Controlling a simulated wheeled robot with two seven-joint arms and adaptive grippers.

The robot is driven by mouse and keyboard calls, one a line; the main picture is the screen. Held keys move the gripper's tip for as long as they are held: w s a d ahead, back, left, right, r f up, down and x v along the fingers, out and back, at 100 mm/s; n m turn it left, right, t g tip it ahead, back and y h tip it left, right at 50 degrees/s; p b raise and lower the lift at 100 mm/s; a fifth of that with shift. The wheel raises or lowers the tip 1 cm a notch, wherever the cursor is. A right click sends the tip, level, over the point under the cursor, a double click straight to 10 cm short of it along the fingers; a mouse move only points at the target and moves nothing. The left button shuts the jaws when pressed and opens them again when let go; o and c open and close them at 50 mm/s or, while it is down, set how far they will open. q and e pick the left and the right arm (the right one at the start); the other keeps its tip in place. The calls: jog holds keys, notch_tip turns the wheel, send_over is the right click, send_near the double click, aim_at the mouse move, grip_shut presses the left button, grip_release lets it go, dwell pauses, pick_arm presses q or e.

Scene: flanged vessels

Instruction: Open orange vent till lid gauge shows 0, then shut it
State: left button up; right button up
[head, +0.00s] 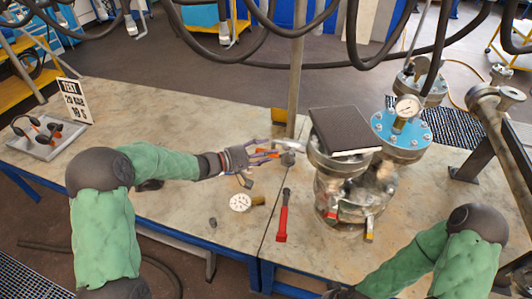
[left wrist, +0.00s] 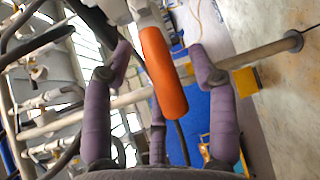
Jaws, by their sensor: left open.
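The orange vent handle (head: 264,154) shows in the head view beside the vessel, partly covered by my left gripper (head: 262,151). In the left wrist view, the orange handle (left wrist: 165,80) lies between the spread purple fingers of my left gripper (left wrist: 161,50), with gaps to both sides. My left gripper is open around the handle and not closed on it. The lid gauge (head: 408,107) stands on the blue bolted lid (head: 400,132); its needle is too small to read. My right forearm comes in at lower right, but its gripper is out of view.
A black book-like block (head: 343,130) lies on the nearer flanged vessel (head: 340,182). A loose gauge (head: 240,202) and a red-handled tool (head: 283,212) lie on the table (head: 190,225). A tray (head: 47,138) sits far left. Dark hoses hang overhead; the left table is mostly clear.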

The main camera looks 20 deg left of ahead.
pick_arm(q)
grip_shut()
jog(key=shift+f, duration=0.1)
pick_arm(e)
jog(key=shift+r, duration=0.2)
